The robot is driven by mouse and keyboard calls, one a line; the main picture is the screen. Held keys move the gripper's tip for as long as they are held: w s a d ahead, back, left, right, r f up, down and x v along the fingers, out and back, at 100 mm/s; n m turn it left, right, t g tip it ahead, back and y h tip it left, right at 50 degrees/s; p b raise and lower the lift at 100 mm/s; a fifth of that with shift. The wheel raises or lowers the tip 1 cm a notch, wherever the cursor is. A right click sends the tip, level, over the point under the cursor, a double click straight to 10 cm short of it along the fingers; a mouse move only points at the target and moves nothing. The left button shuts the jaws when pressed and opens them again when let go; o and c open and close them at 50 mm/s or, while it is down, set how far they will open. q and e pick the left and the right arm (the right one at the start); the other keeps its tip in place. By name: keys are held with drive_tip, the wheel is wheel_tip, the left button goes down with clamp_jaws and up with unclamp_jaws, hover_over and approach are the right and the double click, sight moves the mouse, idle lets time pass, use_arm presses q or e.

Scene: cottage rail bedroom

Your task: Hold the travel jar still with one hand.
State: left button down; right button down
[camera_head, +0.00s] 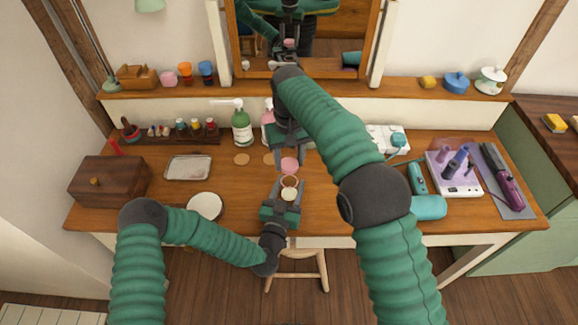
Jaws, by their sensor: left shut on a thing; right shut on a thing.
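The travel jar (288,194) is a small pale round pot near the front middle of the wooden desk. My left gripper (289,187) reaches in from the front and is shut on the jar, its fingers on either side. A thin-rimmed ring shows just beyond the pale part; I cannot tell whether it is the jar's mouth. My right gripper (290,158) comes down from above and is shut on a small pink round piece, likely a lid (290,165), just behind the jar. The pink piece looks apart from the jar. The fingers hide the jar's sides.
A green pump bottle (241,126) and a pink bottle (267,114) stand behind. A white round dish (205,206), metal tray (188,168) and wooden box (110,182) are left. A stool (297,266) stands in front.

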drive_tip(key=shift+r, duration=0.25)
use_arm(q)
drive_tip(key=shift+c, duration=2.4)
unclamp_jaws()
drive_tip(key=shift+s, duration=0.1)
